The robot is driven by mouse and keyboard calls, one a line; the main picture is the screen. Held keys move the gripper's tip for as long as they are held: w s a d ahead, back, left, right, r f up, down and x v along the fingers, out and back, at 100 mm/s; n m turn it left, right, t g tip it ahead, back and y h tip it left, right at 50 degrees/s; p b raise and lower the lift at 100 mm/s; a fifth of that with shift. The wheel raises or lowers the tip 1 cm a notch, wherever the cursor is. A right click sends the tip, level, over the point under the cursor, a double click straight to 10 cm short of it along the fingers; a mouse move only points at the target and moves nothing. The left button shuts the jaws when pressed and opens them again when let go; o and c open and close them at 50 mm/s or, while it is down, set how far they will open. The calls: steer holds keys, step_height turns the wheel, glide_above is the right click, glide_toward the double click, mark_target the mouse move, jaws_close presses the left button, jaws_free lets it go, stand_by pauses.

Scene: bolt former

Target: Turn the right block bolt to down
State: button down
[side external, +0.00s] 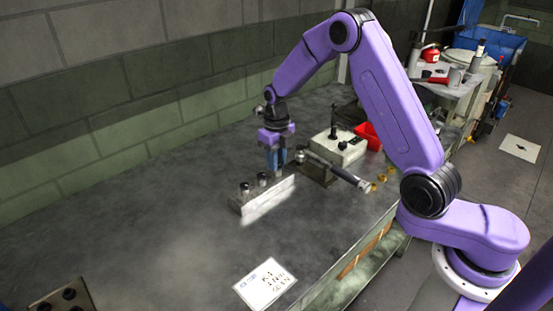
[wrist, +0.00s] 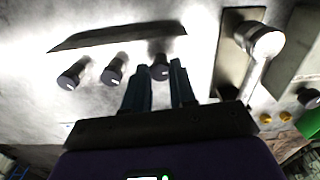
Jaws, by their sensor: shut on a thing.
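A pale block (side external: 266,203) stands on the grey bench with a row of dark bolts on it. The left bolt (wrist: 71,77) and the middle bolt (wrist: 113,72) stand free, each with a light mark on its knob. The right bolt (wrist: 159,68) is at my gripper (wrist: 160,80), between the tips of its two blue-grey fingers. In the side view my gripper (side external: 274,170) points down over the far end of the block, shut on the right bolt and hiding most of it. The exact angle of the right bolt is hard to tell.
Right of the block, a dark base carries a long lever (side external: 338,171). Behind it are a pale box (side external: 337,147) with a knobbed stick and a red bin (side external: 369,134). Small yellow parts (side external: 382,177) lie near the bench edge.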

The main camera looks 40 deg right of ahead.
steer(key=shift+w+r, duration=0.15)
steer(key=c, duration=0.9)
jaws_free()
step_height(320, 180, up, 17)
steer(key=shift+r, duration=0.15)
